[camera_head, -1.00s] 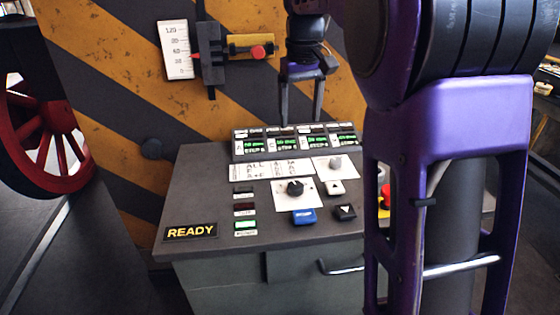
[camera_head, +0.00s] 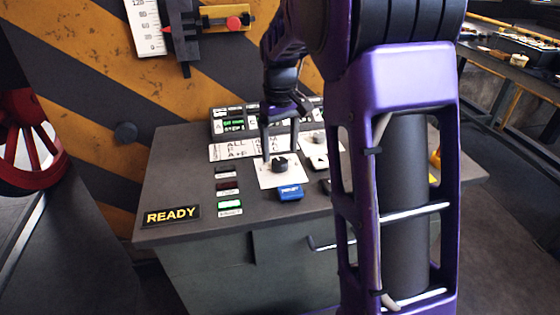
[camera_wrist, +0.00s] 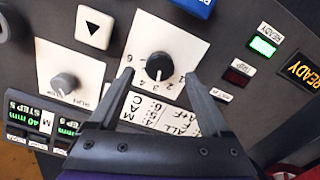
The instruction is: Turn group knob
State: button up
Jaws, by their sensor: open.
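A black knob (camera_head: 279,164) sits on a white plate on the sloping console. It shows in the wrist view as a round black knob (camera_wrist: 159,66) with a white pointer mark, ringed by numbers. The mark points toward the lower edge of that view. My gripper (camera_head: 280,150) is just above and behind the black knob in the head view. In the wrist view my gripper (camera_wrist: 158,76) is open, its fingertips on either side of the knob's lower part, with nothing held. I cannot tell whether the fingers touch it. A grey knob (camera_wrist: 64,83) is on a separate plate.
A blue button (camera_head: 290,192) and an arrow button (camera_wrist: 94,27) lie close to the black knob. Small displays (camera_head: 232,123) line the console's back. Indicator lamps (camera_head: 229,204) and a READY sign (camera_head: 172,215) are at left. My arm covers the console's right part.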

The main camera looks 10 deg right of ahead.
aim_at(280, 161)
jog(key=shift+f, duration=1.7)
grip_shut()
jog(key=shift+r+m, duration=0.1)
jog(key=shift+m, duration=0.3)
jog(key=shift+m+p, duration=0.7)
jog(key=shift+m, duration=0.2)
jog(key=shift+m+p, duration=0.75)
jog(key=shift+m, duration=0.85)
